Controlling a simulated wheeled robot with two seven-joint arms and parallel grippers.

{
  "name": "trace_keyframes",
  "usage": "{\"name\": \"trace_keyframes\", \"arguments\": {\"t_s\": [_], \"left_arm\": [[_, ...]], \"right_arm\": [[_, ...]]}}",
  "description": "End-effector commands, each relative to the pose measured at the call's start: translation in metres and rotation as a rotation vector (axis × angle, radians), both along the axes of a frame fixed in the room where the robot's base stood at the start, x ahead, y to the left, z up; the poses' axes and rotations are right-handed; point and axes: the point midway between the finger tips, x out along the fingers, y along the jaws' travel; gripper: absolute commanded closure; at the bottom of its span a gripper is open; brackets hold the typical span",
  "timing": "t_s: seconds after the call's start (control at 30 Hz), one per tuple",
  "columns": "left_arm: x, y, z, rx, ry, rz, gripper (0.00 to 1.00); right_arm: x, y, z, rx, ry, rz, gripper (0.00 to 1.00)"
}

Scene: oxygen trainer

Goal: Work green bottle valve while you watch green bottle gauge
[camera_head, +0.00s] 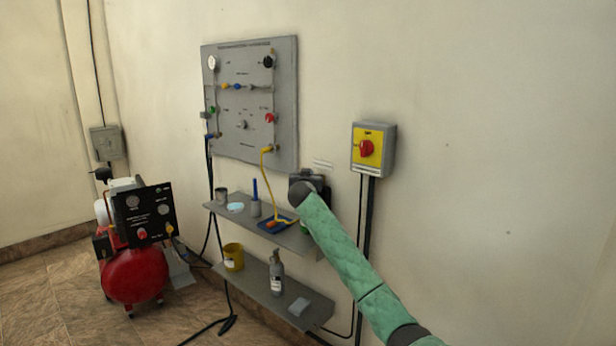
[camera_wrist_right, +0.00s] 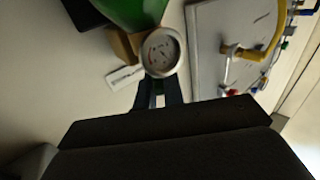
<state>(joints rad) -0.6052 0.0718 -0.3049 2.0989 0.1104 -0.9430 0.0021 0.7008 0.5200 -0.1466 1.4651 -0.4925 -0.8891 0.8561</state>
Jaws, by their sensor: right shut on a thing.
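The green bottle (camera_wrist_right: 135,10) shows at the top of the right wrist view, cut off by the frame edge. Its round white-faced gauge (camera_wrist_right: 162,52) sits in front of it, with the dial facing my wrist camera; the reading is too small to make out. A brown-gold fitting (camera_wrist_right: 124,44) shows beside the gauge. My right gripper (camera_wrist_right: 158,92) is shut on the valve just under the gauge; the gripped part is mostly hidden. In the head view, my right gripper (camera_head: 307,184) is at the shelf's right end, and my arm hides most of the bottle. My left gripper is out of view.
A grey panel (camera_head: 240,145) with gauges and knobs hangs on the wall. The upper shelf (camera_head: 224,209) holds a blue tray and cups; the lower shelf (camera_head: 255,291) holds a spray bottle. A yellow switch box (camera_head: 373,150) is right of my gripper. A red compressor (camera_head: 135,275) stands left.

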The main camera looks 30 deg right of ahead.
Motion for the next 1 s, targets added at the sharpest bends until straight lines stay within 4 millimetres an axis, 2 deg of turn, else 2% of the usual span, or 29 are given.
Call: {"name": "trace_keyframes", "arguments": {"t_s": [0.1,0.13,0.2,0.23,0.57,0.7,1.0], "left_arm": [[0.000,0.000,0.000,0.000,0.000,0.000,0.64],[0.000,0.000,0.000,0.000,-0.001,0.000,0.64],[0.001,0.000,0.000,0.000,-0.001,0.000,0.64],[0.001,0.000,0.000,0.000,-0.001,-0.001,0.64],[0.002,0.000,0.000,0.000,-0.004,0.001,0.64],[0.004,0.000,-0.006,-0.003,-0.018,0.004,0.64],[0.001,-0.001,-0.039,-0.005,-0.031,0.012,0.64]], "right_arm": [[0.000,0.000,0.000,0.000,0.000,0.000,1.00],[0.000,0.000,0.000,0.000,0.000,0.000,0.84],[0.000,0.000,0.000,0.000,0.000,0.000,0.71],[0.000,0.000,0.000,0.000,0.000,0.000,0.68],[-0.002,0.002,-0.001,0.000,0.000,0.000,0.68],[-0.014,0.011,-0.003,0.001,0.001,0.000,0.68],[-0.049,0.039,-0.002,0.001,0.001,0.001,0.68]]}}
